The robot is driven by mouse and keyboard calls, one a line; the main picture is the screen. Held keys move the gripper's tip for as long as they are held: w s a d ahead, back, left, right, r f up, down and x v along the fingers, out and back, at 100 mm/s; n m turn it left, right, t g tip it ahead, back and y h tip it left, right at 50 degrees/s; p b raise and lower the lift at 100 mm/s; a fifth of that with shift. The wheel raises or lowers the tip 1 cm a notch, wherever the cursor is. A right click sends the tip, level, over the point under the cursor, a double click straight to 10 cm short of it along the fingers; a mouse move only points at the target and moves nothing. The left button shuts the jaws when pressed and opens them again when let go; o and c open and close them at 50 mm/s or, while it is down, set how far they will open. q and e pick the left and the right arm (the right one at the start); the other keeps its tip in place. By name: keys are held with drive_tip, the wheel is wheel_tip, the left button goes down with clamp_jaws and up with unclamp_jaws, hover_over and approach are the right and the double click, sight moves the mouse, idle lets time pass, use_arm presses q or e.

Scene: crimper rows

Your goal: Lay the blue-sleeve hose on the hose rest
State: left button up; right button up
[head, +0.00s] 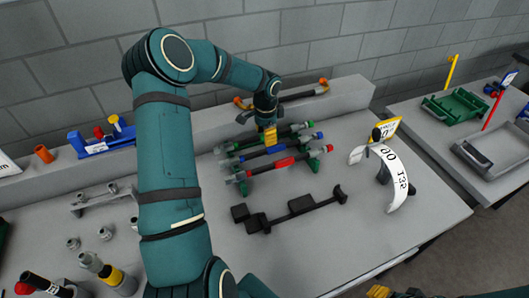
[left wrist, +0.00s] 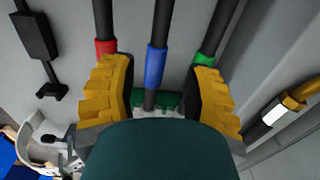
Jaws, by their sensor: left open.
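The blue-sleeve hose (head: 271,149) lies in a row between a green-sleeve hose and a red-sleeve hose (head: 284,162). My left gripper (head: 269,136) is over the row, its yellow fingers open. In the left wrist view the blue sleeve (left wrist: 156,66) shows between the spread fingers, with the red sleeve (left wrist: 105,47) by the left finger and the green sleeve (left wrist: 205,59) by the right one. I cannot tell how far the fingers are from the hose. A black bar with blocks and a forked end (head: 301,203), perhaps the hose rest, lies in front. My right gripper (head: 381,291) barely shows at the bottom edge.
A dark bar with orange ends (head: 302,94) is on the back ledge. A white curved gauge-like piece (head: 396,180) stands at the right of the grey bench. Green (head: 455,105) and grey (head: 492,154) trays are on the bench beyond. Fittings stand at left. The bench front is clear.

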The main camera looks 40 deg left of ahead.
sight(265, 149)
use_arm(q)
wheel_tip(265, 149, down, 3)
drive_tip(key=shift+r, duration=0.2)
drive_tip(key=f, duration=0.4)
drive_tip(key=shift+s+b, duration=0.3)
drive_tip(key=shift+b, duration=0.05)
drive_tip(key=shift+f, duration=0.55)
clamp_jaws()
